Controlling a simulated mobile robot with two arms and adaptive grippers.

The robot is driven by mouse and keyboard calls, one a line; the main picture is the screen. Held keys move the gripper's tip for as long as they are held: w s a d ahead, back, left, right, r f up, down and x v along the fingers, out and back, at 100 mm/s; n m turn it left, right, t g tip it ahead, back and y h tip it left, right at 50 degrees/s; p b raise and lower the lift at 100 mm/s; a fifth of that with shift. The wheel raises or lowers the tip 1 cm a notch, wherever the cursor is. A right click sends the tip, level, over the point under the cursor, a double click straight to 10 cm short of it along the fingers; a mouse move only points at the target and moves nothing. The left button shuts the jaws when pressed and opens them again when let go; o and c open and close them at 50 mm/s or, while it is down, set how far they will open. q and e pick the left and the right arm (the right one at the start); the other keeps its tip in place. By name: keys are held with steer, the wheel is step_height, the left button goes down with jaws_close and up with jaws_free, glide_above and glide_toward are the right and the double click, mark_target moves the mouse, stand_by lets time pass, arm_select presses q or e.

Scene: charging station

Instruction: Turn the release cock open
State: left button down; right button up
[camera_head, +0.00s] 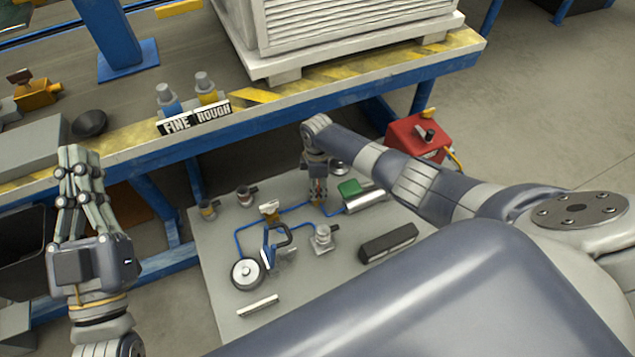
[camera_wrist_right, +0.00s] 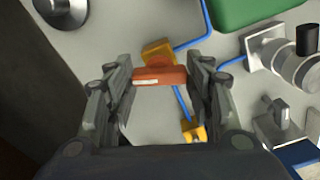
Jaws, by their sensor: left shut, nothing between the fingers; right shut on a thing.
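The release cock appears to be the small fitting with a red-orange lever (camera_wrist_right: 160,77) and an orange-yellow body (camera_wrist_right: 157,52), joined to a blue tube on the grey panel. The lever lies crosswise between the fingers of my right gripper (camera_wrist_right: 160,92), which is shut on it. In the head view my right gripper (camera_head: 318,196) reaches down to the panel's upper part, and its fingers largely hide the cock. My left gripper (camera_head: 80,158) is shut and empty, beside the bench at the left, away from the panel.
The grey panel (camera_head: 215,260) carries blue tubing, a round gauge (camera_head: 247,273), a blue-handled part (camera_head: 270,248), a green-topped part (camera_head: 350,188) and a black block (camera_head: 388,243). The blue-framed workbench (camera_head: 370,95) stands behind. A red box (camera_head: 415,138) sits right of my right gripper.

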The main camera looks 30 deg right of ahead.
steer(key=shift+s+n, duration=0.1)
steer(key=shift+n, duration=1.1)
arm_select(q)
steer(key=shift+w+f, duration=0.15)
steer(key=shift+f, duration=0.15)
arm_select(e)
steer(key=shift+n, duration=0.8)
steer(key=o, duration=1.1)
steer(key=shift+c, duration=0.2)
